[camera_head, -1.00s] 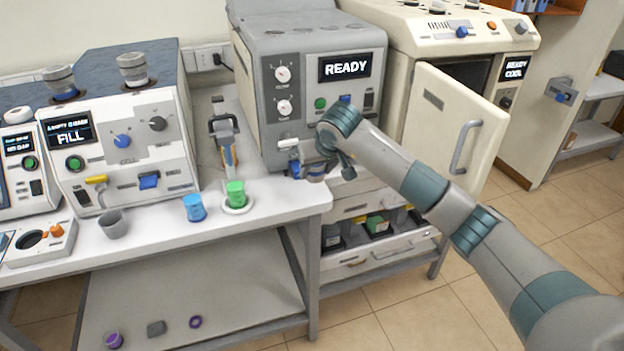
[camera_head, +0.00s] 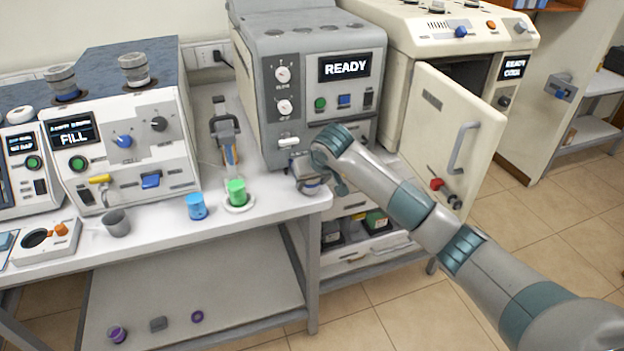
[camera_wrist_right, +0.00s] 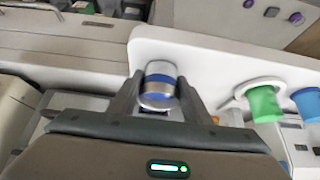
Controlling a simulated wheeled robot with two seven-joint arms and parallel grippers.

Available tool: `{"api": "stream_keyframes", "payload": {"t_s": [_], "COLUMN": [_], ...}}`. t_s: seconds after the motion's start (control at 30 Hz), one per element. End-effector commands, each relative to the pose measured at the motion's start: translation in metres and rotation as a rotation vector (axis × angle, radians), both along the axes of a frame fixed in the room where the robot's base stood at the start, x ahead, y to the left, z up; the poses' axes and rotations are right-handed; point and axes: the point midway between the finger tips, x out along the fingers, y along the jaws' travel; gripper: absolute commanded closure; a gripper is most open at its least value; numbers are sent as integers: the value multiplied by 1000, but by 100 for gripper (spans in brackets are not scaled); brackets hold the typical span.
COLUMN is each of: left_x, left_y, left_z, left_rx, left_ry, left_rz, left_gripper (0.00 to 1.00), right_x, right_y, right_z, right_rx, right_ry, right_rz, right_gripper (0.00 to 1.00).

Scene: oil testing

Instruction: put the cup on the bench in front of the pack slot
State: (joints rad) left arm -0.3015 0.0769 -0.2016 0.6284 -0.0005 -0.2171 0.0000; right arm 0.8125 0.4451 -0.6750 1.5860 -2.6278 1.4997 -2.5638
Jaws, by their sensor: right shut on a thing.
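My right gripper (camera_wrist_right: 157,99) is shut on a small silver cup with a blue band (camera_wrist_right: 160,82), which sits between its two fingers in the right wrist view. In the head view the right gripper (camera_head: 312,178) is at the right end of the white bench (camera_head: 268,208), in front of the grey READY machine (camera_head: 315,50). The wrist hides part of the cup there, and I cannot tell whether the cup touches the bench. I cannot pick out the pack slot with certainty. My left gripper is not in view.
A green cup (camera_head: 237,192) on a white round base and a blue cup (camera_head: 196,207) stand left of the gripper. A grey cup (camera_head: 117,223) is farther left. An open cream door (camera_head: 455,130) stands to the right. The bench's front edge is close.

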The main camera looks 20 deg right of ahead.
Motion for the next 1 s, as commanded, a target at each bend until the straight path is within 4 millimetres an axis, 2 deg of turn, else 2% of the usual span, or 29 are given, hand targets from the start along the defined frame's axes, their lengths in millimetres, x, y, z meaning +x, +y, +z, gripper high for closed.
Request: {"api": "stream_keyframes", "payload": {"t_s": [0.07, 0.2, 0.67, 0.7, 0.77, 1.0], "left_x": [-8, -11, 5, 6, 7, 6], "left_y": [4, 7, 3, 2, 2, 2], "left_z": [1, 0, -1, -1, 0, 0], "left_rx": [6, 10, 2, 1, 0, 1], "left_ry": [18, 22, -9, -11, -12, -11], "left_rz": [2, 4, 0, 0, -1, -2], "left_gripper": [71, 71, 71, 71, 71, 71], "right_x": [0, 1, 0, 0, 0, 0], "right_y": [-1, -1, -1, -1, -1, -1], "right_z": [-3, -4, -6, -7, -6, -6], "right_rx": [0, -1, -1, -1, -1, -1], "right_ry": [-1, -2, -2, -1, -1, -1], "right_rz": [-2, -2, -1, -1, -1, -1], "right_gripper": [82, 82, 82, 54, 40, 37]}}
